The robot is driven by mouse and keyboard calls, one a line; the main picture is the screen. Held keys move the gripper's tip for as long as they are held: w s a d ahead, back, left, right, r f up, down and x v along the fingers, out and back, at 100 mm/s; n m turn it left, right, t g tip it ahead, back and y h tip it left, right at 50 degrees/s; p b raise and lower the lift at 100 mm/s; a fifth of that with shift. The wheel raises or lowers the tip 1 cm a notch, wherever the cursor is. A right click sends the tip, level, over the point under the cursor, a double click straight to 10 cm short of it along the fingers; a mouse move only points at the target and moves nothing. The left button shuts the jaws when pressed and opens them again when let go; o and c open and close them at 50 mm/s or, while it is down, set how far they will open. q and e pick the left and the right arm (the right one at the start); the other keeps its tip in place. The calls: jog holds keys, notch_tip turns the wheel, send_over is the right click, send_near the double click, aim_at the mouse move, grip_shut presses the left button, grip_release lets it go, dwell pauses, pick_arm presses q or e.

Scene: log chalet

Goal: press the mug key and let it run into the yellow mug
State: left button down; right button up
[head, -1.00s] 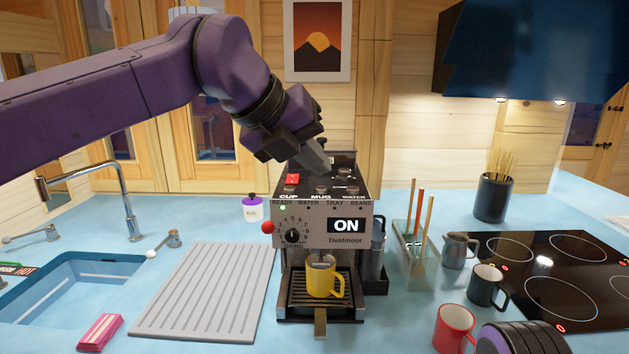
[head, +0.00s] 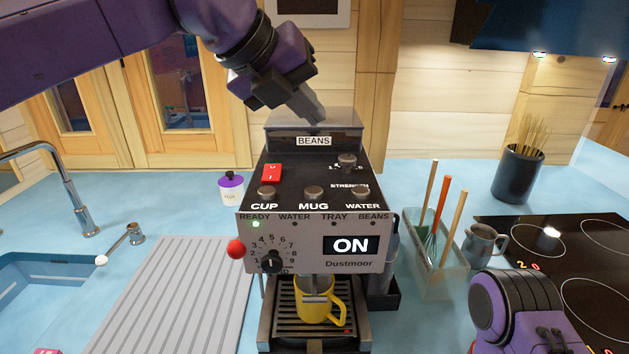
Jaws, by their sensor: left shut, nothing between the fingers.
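The coffee machine (head: 300,238) stands in the middle of the counter. Its display reads ON and the green READY light is lit. The MUG key (head: 313,192) is a round metal button on the sloped top panel, between the CUP key (head: 267,192) and the WATER key (head: 361,191). The yellow mug (head: 319,300) stands upright on the drip tray (head: 284,318) under the spout, its handle to the right. My left gripper (head: 316,116) is shut and empty, above and behind the MUG key, in front of the bean hopper (head: 345,135) in the picture. My right gripper is out of view.
A red rocker switch (head: 272,172) and a strength knob (head: 347,161) share the top panel. A red ball lever (head: 236,248) sticks out at left. A ribbed board (head: 190,300) lies left.

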aim_at(308, 191)
pick_arm(q)
jog(key=f+b, duration=0.2)
jog(key=f, duration=0.1)
jog(key=f+b, duration=0.2)
jog(key=b, duration=0.1)
jog(key=f+b, duration=0.3)
jog(key=shift+s+a+f, duration=0.1)
jog(key=shift+s+f, duration=0.2)
jog(key=shift+f, duration=0.05)
jog(key=shift+w+f, duration=0.1)
jog(key=shift+s+r, duration=0.2)
jog(key=shift+s, duration=0.05)
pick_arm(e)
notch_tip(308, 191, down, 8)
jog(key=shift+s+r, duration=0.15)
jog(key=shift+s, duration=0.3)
pick_arm(q)
jog(key=shift+w+f, duration=0.1)
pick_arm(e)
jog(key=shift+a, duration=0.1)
pick_arm(q)
jog(key=shift+f+b, duration=0.35)
jog(key=shift+f, duration=0.05)
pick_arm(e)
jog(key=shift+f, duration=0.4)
